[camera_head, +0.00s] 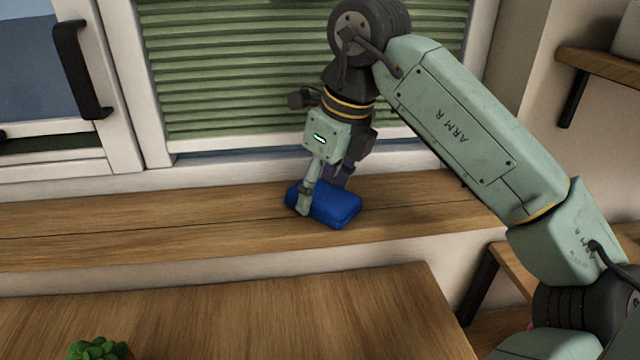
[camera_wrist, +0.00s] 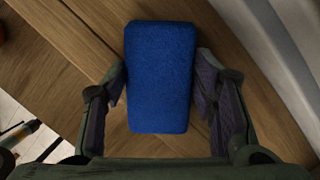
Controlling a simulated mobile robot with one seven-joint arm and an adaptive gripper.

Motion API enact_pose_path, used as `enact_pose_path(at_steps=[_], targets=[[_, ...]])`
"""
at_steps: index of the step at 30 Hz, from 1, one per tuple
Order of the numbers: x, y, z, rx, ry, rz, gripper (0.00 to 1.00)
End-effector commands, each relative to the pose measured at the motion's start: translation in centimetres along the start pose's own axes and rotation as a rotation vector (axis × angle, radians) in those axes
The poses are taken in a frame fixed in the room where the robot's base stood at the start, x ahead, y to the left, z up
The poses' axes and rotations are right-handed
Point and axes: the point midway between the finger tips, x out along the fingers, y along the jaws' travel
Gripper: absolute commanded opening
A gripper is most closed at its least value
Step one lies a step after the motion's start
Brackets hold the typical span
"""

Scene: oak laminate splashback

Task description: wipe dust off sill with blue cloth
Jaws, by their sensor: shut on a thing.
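The blue cloth (camera_head: 335,207) is a thick folded pad at the wooden sill (camera_head: 120,225), below the window. My gripper (camera_head: 325,193) points down and is shut on the cloth, one finger on its near side. In the wrist view the cloth (camera_wrist: 160,78) lies between the two dark finger pads of my gripper (camera_wrist: 162,95), with the sill's planks (camera_wrist: 70,70) beneath. I cannot tell whether the cloth's underside touches the wood. I make out no clear dust on the sill.
A window with green blinds (camera_head: 220,80) and a black handle (camera_head: 82,70) stands behind the sill. A wooden table (camera_head: 270,310) with a green plant (camera_head: 98,349) is in front. A wall shelf (camera_head: 605,65) is at right. The sill's left stretch is clear.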

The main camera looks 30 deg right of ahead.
Motion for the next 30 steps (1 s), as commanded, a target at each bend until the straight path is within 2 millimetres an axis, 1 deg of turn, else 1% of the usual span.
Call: enact_pose_path(at_steps=[5,8,24,30], targets=[[-0.1,0.0,0.0,-0.001,0.001,0.001,0.08],[-0.7,0.0,0.2,-0.001,0.001,0.000,0.08],[-5.7,0.1,1.6,-0.002,0.002,0.001,0.08],[-5.8,0.1,1.6,-0.002,0.002,0.002,0.08]])
